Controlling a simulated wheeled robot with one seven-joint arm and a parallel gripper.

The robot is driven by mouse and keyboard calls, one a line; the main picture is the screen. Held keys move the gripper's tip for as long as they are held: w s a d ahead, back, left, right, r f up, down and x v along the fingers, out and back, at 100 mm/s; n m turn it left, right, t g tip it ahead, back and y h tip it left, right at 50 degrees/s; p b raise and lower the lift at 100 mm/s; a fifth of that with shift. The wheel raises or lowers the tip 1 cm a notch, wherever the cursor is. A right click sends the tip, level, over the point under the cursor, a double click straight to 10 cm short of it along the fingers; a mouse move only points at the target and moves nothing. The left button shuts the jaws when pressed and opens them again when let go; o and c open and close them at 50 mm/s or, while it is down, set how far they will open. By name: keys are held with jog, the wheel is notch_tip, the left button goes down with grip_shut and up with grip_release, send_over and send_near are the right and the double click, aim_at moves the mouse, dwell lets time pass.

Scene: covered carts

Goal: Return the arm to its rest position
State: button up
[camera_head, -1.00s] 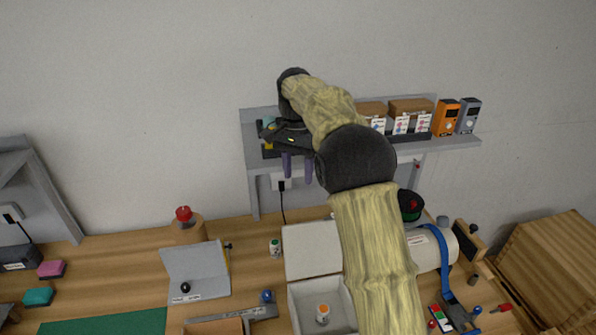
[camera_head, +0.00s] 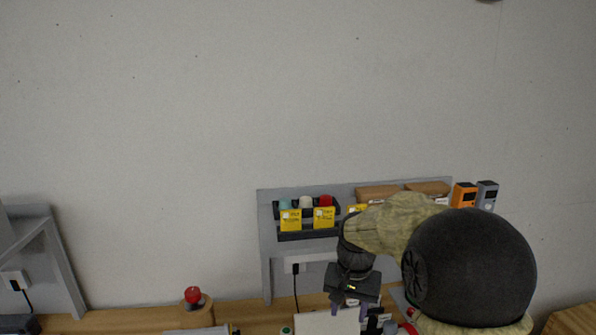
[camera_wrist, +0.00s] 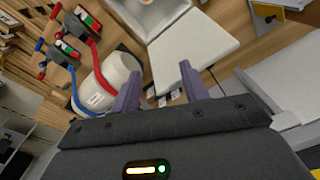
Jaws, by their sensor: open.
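My gripper (camera_head: 349,312) is open and empty in the head view, low in the picture, in front of the shelf and above the back of the bench. In the wrist view its two purple fingers (camera_wrist: 158,90) stand apart with nothing between them. Below them are the bench top, a white open lid (camera_wrist: 195,45) and a white cylinder (camera_wrist: 108,78). My arm's large dark joint fills the lower right of the head view and hides part of the bench and shelf.
A red button (camera_head: 193,295) stands on the bench at left. The wall above is clear.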

jog(key=s+d+f+n+t, duration=0.1)
jog(key=s+d+f, duration=0.1)
jog(key=s, duration=0.6)
jog(key=s+d+f+n+t, duration=0.1)
jog(key=s+d+f+n, duration=0.1)
jog(key=s+f, duration=0.3)
jog(key=s+b, duration=0.1)
jog(key=s, duration=0.2)
